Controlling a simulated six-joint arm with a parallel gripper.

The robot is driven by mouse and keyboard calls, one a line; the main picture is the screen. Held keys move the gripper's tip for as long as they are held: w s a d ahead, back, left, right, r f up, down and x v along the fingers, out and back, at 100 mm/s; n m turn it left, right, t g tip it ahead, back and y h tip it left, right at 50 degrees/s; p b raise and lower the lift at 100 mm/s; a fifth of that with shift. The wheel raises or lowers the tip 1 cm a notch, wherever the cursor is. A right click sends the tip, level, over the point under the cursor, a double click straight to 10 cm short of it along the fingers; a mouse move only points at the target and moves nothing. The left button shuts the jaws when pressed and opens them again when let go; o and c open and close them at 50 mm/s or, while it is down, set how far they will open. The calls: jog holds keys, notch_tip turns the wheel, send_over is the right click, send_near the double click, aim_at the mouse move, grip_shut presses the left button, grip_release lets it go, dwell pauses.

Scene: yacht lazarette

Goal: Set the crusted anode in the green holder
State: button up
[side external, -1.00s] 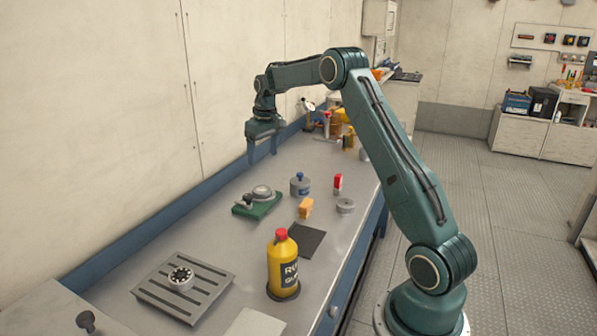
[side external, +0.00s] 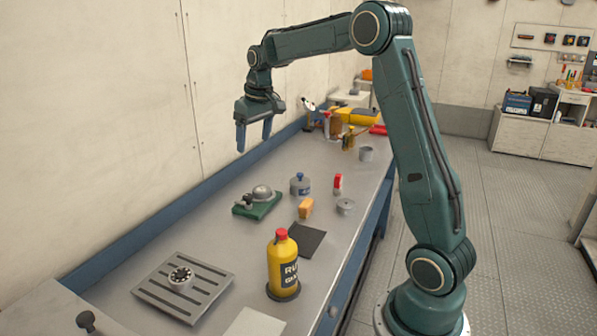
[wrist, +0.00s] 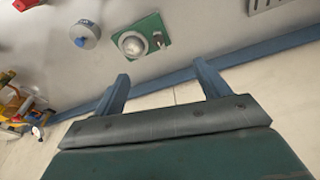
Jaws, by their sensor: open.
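A light grey round piece with a dark, crusty-looking top (side external: 181,277) sits on a slotted grey plate (side external: 208,269) at the near left of the bench; it may be the crusted anode. The green holder (side external: 268,212) is a green base mid-bench, bearing a silver dome (side external: 262,191) and a small dark knob. It also shows in the wrist view (wrist: 150,24), ahead of the fingers. My gripper (side external: 254,144) is open and empty, well above the bench near the wall, behind the holder in the side view. Its two fingers (wrist: 161,72) show apart in the wrist view.
A yellow bottle with a red cap (side external: 282,264) stands near the front edge. A blue-topped grey pot (side external: 300,186), an orange block (side external: 306,207), a red-and-white item (side external: 338,183) and a grey disc (side external: 345,206) stand mid-bench. Clutter including a yellow tool (side external: 358,117) fills the far end.

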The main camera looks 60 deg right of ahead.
jog(key=s+a+r+n+t, duration=0.1)
jog(key=s+a+r, duration=0.2)
jog(key=s+a, duration=0.4)
jog(key=s+a+r+t, duration=0.1)
jog(key=s+a+r, duration=0.2)
jog(key=s+a, duration=0.4)
jog(key=s+a+f, duration=0.2)
jog(key=s+a, duration=0.1)
jog(key=s, duration=0.4)
jog(key=s+a+f+n+t, duration=0.1)
jog(key=s+a+f, duration=0.1)
jog(key=s, duration=0.6)
jog(key=shift+a+f+y, duration=0.2)
jog(key=shift+a+y, duration=0.1)
jog(key=shift+a, duration=0.5)
jog(key=shift+w, duration=0.1)
